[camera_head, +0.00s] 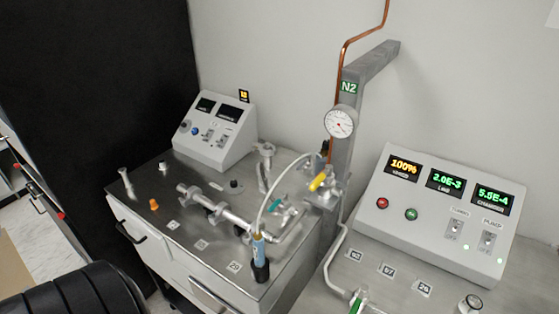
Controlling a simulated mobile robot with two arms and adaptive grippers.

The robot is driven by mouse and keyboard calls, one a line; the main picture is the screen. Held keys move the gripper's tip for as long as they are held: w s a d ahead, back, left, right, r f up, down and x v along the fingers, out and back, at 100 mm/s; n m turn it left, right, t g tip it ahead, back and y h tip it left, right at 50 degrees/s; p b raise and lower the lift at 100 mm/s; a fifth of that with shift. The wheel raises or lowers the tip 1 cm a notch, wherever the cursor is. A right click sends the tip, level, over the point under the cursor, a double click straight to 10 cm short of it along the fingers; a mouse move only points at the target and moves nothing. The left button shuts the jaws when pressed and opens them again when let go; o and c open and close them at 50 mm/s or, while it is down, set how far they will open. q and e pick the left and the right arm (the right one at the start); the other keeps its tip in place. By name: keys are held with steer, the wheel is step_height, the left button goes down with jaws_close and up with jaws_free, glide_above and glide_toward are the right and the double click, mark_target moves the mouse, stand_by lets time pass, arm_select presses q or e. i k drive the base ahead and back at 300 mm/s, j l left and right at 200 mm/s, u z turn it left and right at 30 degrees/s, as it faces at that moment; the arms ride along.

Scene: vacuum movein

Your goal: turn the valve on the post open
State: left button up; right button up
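The grey post (345,150) stands upright behind the benches, with a green N2 label (349,87) and a round white gauge (340,122) on it. Below the gauge, a valve with a yellow handle (319,181) sits on the post's front left side. The handle points down and to the left; I cannot tell its exact turn from here. A pale hose (268,200) arcs from near the valve down to a blue-banded fitting (260,247). Neither of my grippers is in view.
The left metal bench carries a control box (216,132), a horizontal pipe assembly (215,206) and a teal-handled valve (278,208). The right bench has a display console (440,212) and a round knob (470,304). A copper pipe (345,46) runs down the post.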

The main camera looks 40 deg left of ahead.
mark_target(327, 171)
steer(key=u, duration=0.95)
